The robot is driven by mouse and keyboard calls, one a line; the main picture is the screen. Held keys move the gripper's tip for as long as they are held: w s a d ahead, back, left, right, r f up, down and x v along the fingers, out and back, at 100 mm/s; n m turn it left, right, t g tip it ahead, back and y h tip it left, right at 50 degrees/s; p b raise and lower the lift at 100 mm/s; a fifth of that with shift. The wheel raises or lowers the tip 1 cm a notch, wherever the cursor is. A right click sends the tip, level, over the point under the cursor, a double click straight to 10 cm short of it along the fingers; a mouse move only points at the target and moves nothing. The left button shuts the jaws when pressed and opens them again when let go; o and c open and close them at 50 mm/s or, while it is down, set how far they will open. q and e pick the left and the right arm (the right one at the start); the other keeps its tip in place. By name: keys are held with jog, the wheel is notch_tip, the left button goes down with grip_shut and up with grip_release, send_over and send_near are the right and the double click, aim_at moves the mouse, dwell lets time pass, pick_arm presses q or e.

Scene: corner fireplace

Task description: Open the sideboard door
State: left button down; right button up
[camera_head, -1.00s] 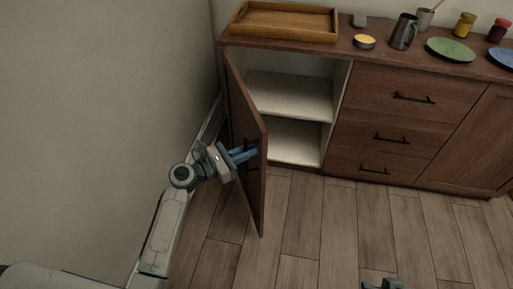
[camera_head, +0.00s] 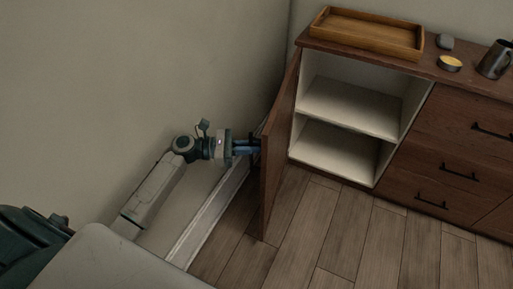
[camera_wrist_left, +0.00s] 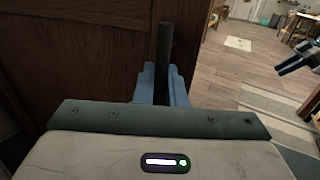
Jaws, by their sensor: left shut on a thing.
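The sideboard (camera_head: 452,116) is dark brown wood and stands at the right of the head view. Its left door (camera_head: 274,157) stands wide open, swung out toward the left wall. The cupboard behind it is white inside, with one shelf (camera_head: 351,106), and looks empty. My left gripper (camera_head: 254,147) is at the door's outer face. In the left wrist view its blue fingers (camera_wrist_left: 165,86) are shut on the dark upright door handle (camera_wrist_left: 165,50). The door (camera_wrist_left: 90,50) fills the left of that view. My right gripper (camera_wrist_left: 297,60) appears at its right edge, its jaws unclear.
A wooden tray (camera_head: 367,34), a grey block (camera_head: 445,41), a small yellow-topped tin (camera_head: 450,63) and a dark mug (camera_head: 495,60) stand on the sideboard. The wall is close on the left. The wood floor (camera_head: 330,225) before the sideboard is clear.

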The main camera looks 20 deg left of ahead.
pick_arm(q)
jog(key=shift+f, duration=0.1)
jog(key=c, duration=1.6)
grip_release()
